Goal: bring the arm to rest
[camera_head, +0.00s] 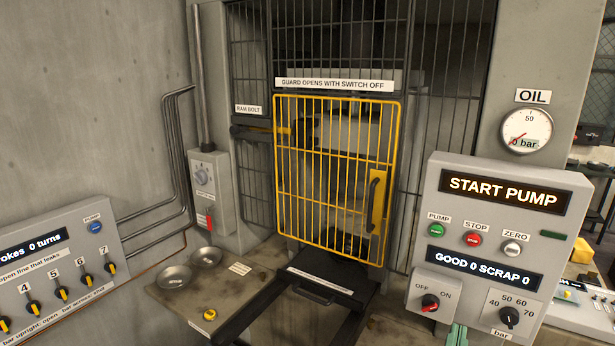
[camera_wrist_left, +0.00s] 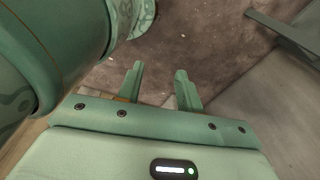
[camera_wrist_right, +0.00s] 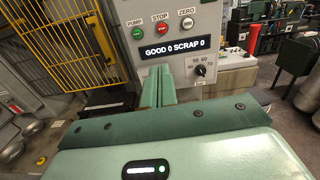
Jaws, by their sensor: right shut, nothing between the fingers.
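My right gripper (camera_head: 457,335) shows at the bottom edge of the head view, just below the control panel (camera_head: 568,205). In the right wrist view its two green fingers (camera_wrist_right: 158,88) are together with nothing between them, in front of the panel. I cannot tell if they touch the panel. My left gripper (camera_wrist_left: 158,85) shows only in the left wrist view. Its fingers are apart and empty above a brown-grey floor. A green link of my own arm fills the upper left of that view.
A yellow mesh guard (camera_head: 335,160) stands shut in the middle. A black tray (camera_head: 318,284) juts out below it. Two metal bowls (camera_head: 174,277) (camera_head: 206,257) sit on a bench at left. A valve panel (camera_head: 60,262) is at far left. The oil gauge (camera_head: 526,130) reads about 0 bar.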

